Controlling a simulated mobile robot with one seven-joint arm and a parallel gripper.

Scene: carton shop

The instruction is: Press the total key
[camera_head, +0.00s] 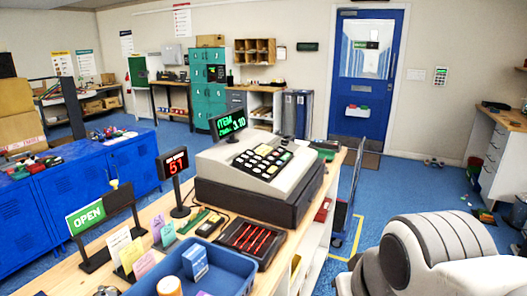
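A cash register (225,168) with a light grey top and a dark drawer base stands on the wooden counter (152,213). Its sloped keypad (262,160) has several rows of mostly pale keys, with a few coloured ones near the top. The key labels are too small to read, so I cannot tell which is the total key. A display (229,124) above the register shows green text, "ITEM" and what looks like 3.10. My gripper is not in view; only a white and grey part of my arm shows at the lower right, apart from the register.
A red number display (174,163) on a post, an OPEN sign (87,215), a blue tray (232,272) and a black tray of red pens (250,239) crowd the counter left of and before the register. Open blue floor (405,167) lies to the right.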

